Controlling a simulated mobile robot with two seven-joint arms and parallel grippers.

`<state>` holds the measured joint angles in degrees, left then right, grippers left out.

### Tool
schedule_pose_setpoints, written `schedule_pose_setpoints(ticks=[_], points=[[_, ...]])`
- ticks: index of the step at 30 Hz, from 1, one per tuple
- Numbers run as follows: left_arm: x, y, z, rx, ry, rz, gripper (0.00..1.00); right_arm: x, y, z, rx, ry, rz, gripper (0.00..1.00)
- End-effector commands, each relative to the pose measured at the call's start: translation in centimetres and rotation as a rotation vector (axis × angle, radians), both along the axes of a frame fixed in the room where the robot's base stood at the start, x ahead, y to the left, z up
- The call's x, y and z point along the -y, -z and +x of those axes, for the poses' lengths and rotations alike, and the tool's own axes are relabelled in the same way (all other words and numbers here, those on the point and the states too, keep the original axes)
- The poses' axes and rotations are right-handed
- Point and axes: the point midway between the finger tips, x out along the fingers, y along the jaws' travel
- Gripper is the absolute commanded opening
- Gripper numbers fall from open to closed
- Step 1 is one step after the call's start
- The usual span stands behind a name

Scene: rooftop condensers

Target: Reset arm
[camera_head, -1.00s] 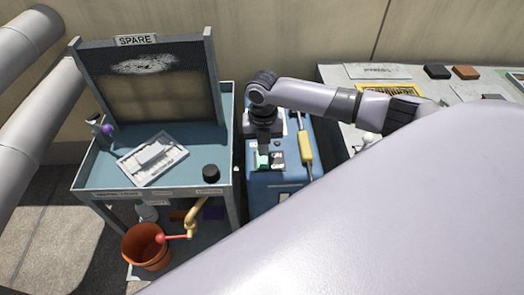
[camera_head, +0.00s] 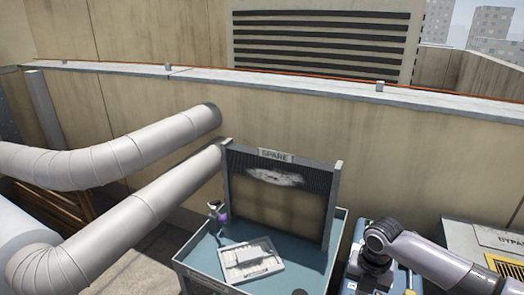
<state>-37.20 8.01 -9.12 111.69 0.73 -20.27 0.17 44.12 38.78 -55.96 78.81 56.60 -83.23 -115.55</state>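My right arm (camera_head: 440,265) comes in at the lower right and reaches left over the blue unit beside the spare-panel cart. Its dark gripper (camera_head: 371,281) points down over that unit. The fingertips are at the bottom edge and too unclear to show a gap or anything held. My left arm and gripper are not in view.
The blue cart (camera_head: 208,247) holds an upright panel marked SPARE (camera_head: 280,208), a white tray (camera_head: 252,270) and a small bottle with purple (camera_head: 218,213). Large ducts (camera_head: 150,202) run at left.

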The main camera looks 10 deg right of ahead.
Motion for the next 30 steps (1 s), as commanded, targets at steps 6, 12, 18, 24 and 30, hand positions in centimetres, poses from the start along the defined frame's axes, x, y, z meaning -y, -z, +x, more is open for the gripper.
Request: schedule_pose_setpoints(ticks=[6, 12, 18, 24, 30], points=[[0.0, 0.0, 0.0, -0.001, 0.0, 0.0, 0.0, -6.4, 4.7, -2.5, 0.082, 0.25, 0.156, 0.0], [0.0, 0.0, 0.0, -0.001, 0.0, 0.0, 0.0, -11.9, 7.3, -5.2, 0.147, 0.61, 0.373, 0.0], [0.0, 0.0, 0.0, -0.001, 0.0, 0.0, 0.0, -14.9, 8.2, -8.1, 0.164, 1.018, 0.601, 0.0], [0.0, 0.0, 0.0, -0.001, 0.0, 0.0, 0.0, -14.8, 8.2, -11.2, 0.16, 1.447, 0.818, 0.0], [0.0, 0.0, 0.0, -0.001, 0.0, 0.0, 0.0, -12.1, 7.6, -14.8, 0.167, 1.841, 1.007, 0.0]])
